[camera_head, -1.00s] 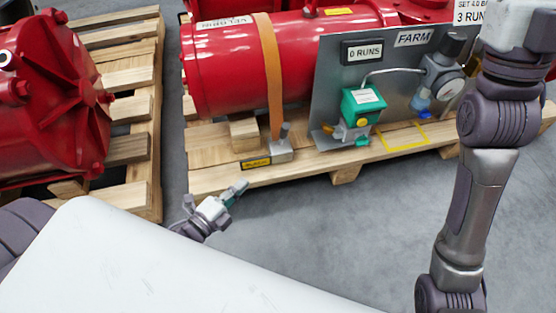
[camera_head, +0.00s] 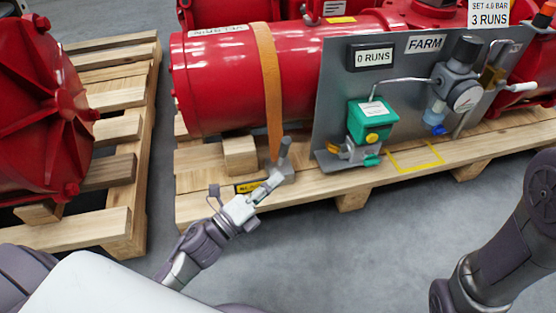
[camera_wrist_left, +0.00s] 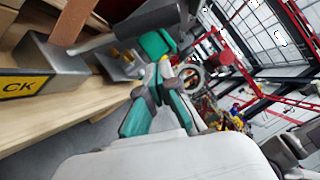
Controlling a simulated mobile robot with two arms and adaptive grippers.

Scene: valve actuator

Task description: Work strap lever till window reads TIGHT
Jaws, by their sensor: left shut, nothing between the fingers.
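An orange strap (camera_head: 268,90) runs over the red cylinder (camera_head: 225,80) down to a grey ratchet block on the pallet. Its grey lever (camera_head: 285,150) stands up. The yellow window (camera_head: 247,187) is partly behind my left gripper in the head view; in the left wrist view the window (camera_wrist_left: 20,86) shows "CK", with the rest cut off. My left gripper (camera_head: 275,180) is at the ratchet block, close below the lever, shut and empty. Its teal-padded fingers (camera_wrist_left: 163,76) show in the left wrist view; I cannot tell if they touch the lever. My right gripper is out of view.
A grey FARM panel (camera_head: 337,110) with a green box (camera_head: 371,121) and a gauge stands right of the strap. A wooden pallet (camera_head: 205,208) lies underneath. Another pallet (camera_head: 121,128) with red equipment is at left. The grey floor (camera_head: 340,250) in front is clear.

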